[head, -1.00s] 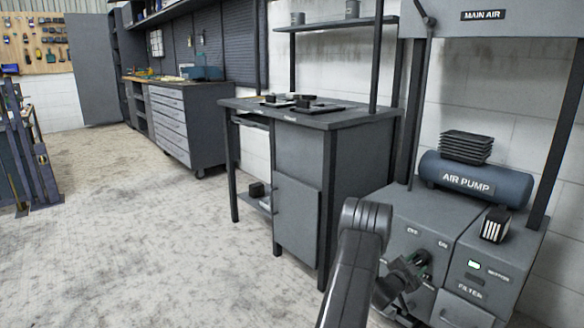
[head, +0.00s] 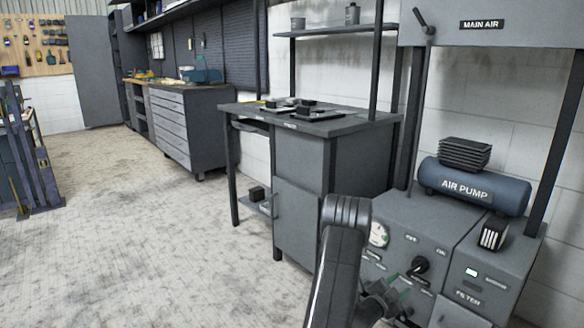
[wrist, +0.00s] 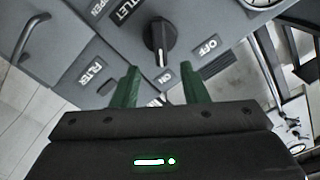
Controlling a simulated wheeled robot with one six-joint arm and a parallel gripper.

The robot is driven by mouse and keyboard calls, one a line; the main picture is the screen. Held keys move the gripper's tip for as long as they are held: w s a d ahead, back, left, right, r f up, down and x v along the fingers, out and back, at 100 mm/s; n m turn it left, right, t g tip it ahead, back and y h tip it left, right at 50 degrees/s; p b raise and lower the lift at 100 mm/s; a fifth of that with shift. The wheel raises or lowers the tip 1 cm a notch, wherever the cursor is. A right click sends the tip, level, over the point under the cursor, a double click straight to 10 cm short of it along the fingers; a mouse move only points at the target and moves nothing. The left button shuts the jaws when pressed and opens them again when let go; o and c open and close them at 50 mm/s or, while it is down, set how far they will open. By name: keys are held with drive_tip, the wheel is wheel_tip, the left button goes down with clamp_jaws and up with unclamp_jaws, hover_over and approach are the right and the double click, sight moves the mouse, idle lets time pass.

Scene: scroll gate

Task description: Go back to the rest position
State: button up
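My gripper (head: 402,283) is in front of the grey control panel, low in the head view. In the wrist view its two green fingers (wrist: 160,84) are apart with nothing between them. A black rotary knob (wrist: 160,40) is just beyond the fingertips, clear of them. The knob's white mark points toward the ON label. The same knob (head: 420,265) shows in the head view, to the right of the gripper. My arm partly hides the panel's left side.
A round gauge (head: 379,234) is close to my arm. A dark workbench (head: 330,125) stands behind. Open floor (head: 130,230) lies to the left.

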sight(413, 271)
drive_tip(key=b+x, duration=0.3)
drive_tip(key=x, duration=0.7)
drive_tip(key=shift+d+f+b, duration=0.1)
drive_tip(key=shift+f+b, duration=0.05)
drive_tip(key=shift+b, duration=0.15)
drive_tip(key=shift+w+d, duration=0.1)
drive_tip(key=n, duration=0.5)
drive_tip(key=shift+p, duration=0.3)
drive_tip(key=shift+n+p, duration=0.6)
drive_tip(key=shift+n, duration=0.9)
